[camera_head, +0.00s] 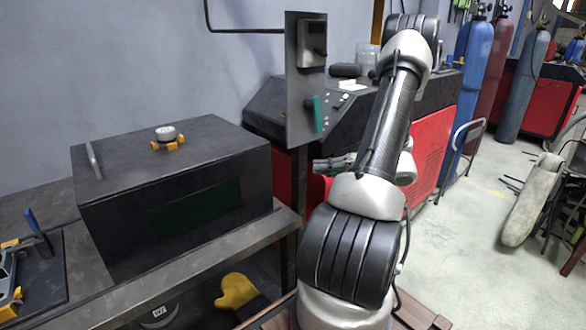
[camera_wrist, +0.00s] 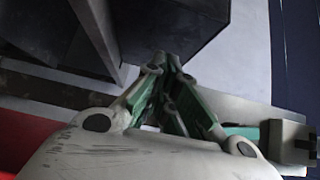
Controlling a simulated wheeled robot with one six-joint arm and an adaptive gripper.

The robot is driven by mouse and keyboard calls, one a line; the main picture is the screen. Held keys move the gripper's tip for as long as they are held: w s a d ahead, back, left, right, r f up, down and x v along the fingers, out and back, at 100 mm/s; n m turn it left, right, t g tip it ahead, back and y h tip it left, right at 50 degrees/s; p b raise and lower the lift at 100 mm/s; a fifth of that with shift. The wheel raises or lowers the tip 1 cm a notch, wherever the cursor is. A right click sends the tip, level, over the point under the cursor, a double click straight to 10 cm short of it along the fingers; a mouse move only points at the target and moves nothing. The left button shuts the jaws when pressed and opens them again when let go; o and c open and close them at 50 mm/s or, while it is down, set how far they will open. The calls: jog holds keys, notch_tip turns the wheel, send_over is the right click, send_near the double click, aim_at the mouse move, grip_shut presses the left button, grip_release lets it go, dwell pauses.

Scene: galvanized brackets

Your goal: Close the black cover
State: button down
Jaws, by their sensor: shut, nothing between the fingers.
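A large black box (camera_head: 180,205) stands on a bench at the left in the head view. Its flat black top, the cover (camera_head: 215,138), lies level on the box and I see no gap under it. A pale bar handle (camera_head: 93,160) is at the cover's left end. My gripper (camera_head: 322,164) shows partly, left of my forearm and to the right of the box, apart from it. In the wrist view my gripper (camera_wrist: 166,62) has its green-padded fingers drawn together with nothing between them. Dark block shapes fill the top of that view.
A round dial on a yellow base (camera_head: 167,138) sits on the cover. An upright panel (camera_head: 303,80) with a grey unit and green handle stands between box and arm. A red and black machine (camera_head: 433,130) is behind. A yellow glove (camera_head: 237,291) lies below the bench (camera_head: 215,265).

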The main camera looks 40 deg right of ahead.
jog(key=s+a+x, duration=0.2)
jog(key=x, duration=1)
jog(key=shift+w+a, duration=0.2)
jog(key=shift+a, duration=0.05)
